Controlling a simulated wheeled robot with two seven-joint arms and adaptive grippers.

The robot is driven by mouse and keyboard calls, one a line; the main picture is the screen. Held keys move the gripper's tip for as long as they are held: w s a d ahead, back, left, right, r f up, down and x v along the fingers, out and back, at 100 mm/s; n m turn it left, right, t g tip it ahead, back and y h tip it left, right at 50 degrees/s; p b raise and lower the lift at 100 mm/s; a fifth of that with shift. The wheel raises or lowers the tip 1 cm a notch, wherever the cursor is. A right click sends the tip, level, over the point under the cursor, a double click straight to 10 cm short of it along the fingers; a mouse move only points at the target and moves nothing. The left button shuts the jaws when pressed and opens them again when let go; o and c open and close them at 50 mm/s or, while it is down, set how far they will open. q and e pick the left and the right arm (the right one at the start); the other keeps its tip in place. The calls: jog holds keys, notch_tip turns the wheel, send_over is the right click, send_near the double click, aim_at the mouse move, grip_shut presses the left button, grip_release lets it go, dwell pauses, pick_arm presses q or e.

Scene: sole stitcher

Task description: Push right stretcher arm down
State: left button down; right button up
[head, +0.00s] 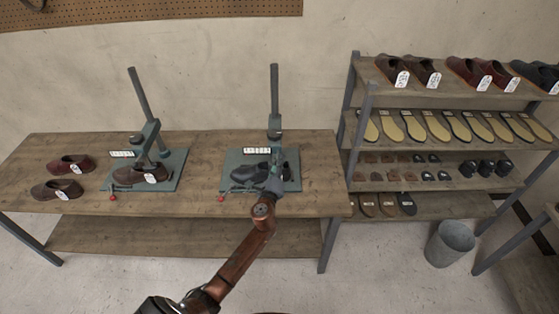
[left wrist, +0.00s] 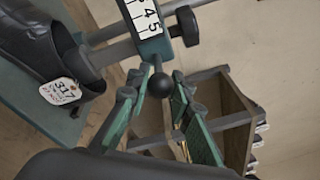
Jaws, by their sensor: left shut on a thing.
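The right stretcher (head: 274,100) has an upright post on a green base plate at the right of the workbench. A black shoe (head: 247,174) lies on its plate; the shoe and its white tag 317 also show in the left wrist view (left wrist: 38,48). My left gripper (head: 276,172) is beside the shoe, reaching in from the front. In the left wrist view, the left gripper (left wrist: 162,86) has its green-padded fingers on either side of the round black knob of the right stretcher arm (left wrist: 160,84). In the head view the gripper hides much of this arm. My right gripper is out of view.
The left stretcher (head: 140,98) stands beside it with a brown shoe (head: 143,175) on its plate. Two more brown shoes (head: 69,164) are at the bench's left. A shelf rack (head: 440,95) with shoes and soles and a grey bucket (head: 450,243) are at the right.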

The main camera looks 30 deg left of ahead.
pick_arm(q)
jog(key=shift+f+b, duration=0.6)
jog(key=shift+f, duration=0.55)
jog(key=shift+s+f, duration=0.1)
jog(key=shift+f, duration=0.05)
jog(key=c, duration=1.7)
grip_release()
jog(key=shift+c, duration=0.2)
jog(key=shift+o, duration=0.3)
jog(key=shift+r, duration=0.2)
jog(key=v, duration=1.2)
